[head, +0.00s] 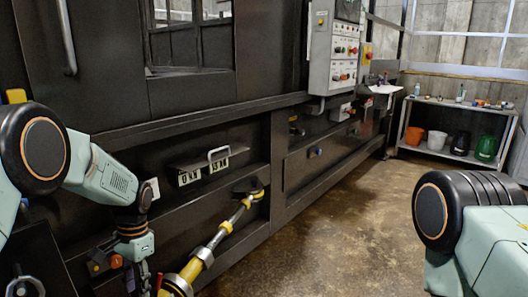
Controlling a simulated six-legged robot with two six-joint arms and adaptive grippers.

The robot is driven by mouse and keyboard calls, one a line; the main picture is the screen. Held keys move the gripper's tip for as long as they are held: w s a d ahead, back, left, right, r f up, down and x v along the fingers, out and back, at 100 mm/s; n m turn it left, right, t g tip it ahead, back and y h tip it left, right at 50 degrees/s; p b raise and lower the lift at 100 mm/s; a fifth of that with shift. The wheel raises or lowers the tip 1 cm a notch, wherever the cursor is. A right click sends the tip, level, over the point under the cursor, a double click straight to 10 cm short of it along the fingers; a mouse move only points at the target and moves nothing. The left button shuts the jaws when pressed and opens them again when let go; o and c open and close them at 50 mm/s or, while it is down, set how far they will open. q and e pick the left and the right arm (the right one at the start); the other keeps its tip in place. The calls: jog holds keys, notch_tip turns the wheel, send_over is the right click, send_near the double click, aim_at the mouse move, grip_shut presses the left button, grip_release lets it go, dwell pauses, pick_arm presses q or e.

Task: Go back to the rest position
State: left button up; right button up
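My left arm comes in from the left edge and bends down in front of the machine. My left gripper (139,276) is small and dark at the bottom edge, partly cut off, so its fingers cannot be made out. Nothing held is clearly visible in it. My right arm fills the lower right corner, and its gripper is out of the picture.
The dark compactor (200,108) stands close on the left, with a control panel (335,50) of buttons. A yellow and grey jointed rod (222,232) slants along its lower front. A shelf (463,104) with buckets stands far right. The brown floor (335,235) between is clear.

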pick_arm(q)
notch_tip(320, 180, down, 8)
jog(key=d+n+t, duration=0.3)
jog(key=t, duration=0.1)
jog(key=s+d+f+n+t+h, duration=0.1)
jog(key=s+d+f, duration=0.1)
jog(key=s+f, duration=0.5)
jog(key=s+d+n+g, duration=0.1)
jog(key=s+d+g, duration=0.1)
jog(key=s, duration=2.7)
jog(key=shift+s+r+n+g, duration=0.2)
jog(key=shift+n+g, duration=0.1)
jog(key=shift+n, duration=0.1)
jog(key=shift+s+d, duration=0.1)
jog(key=shift+s, duration=0.05)
